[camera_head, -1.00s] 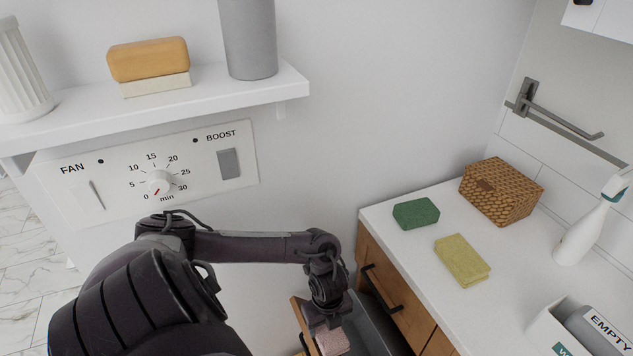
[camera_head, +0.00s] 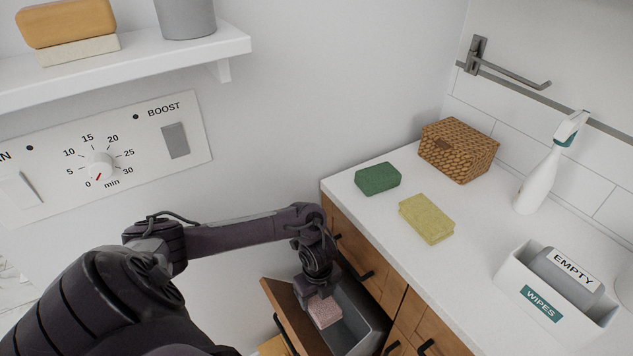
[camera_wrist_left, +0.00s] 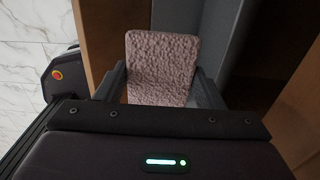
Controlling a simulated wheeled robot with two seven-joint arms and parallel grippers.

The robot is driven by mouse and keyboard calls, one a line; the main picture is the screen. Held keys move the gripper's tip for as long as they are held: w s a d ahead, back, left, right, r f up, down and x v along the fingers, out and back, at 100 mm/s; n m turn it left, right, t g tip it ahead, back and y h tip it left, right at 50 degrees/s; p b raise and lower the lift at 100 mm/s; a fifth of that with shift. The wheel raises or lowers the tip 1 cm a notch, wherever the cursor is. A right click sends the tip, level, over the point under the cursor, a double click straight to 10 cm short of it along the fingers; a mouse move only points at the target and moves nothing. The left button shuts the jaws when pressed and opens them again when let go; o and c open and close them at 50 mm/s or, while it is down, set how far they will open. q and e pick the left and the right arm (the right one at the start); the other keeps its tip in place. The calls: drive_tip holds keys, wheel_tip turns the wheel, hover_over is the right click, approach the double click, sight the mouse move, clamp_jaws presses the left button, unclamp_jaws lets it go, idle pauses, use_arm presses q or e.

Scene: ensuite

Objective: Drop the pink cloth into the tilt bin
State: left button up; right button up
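The pink cloth (camera_head: 324,311) is a small textured pink block held at my left gripper (camera_head: 314,297). In the left wrist view the cloth (camera_wrist_left: 162,65) sits between the two fingers, which are shut on it. The tilt bin (camera_head: 364,325) is a grey bin behind a wooden front (camera_head: 294,316) that leans outward from the cabinet. The cloth is over the bin's opening, near the tilted front. I cannot tell how far down it is. My right gripper is not in view.
The white counter (camera_head: 470,232) carries a green sponge (camera_head: 378,178), a yellow sponge (camera_head: 427,218), a wicker basket (camera_head: 458,150), a spray bottle (camera_head: 545,175) and a wipes box (camera_head: 545,303). A shelf (camera_head: 120,67) and a fan timer panel (camera_head: 105,158) are on the wall at left.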

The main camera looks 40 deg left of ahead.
use_arm(q)
drive_tip(key=o, duration=0.5)
drive_tip(key=shift+c, duration=0.2)
wheel_tip(320, 180, up, 8)
drive_tip(key=shift+f+p, duration=0.1)
drive_tip(key=shift+p, duration=0.55)
drive_tip(key=shift+s, duration=0.1)
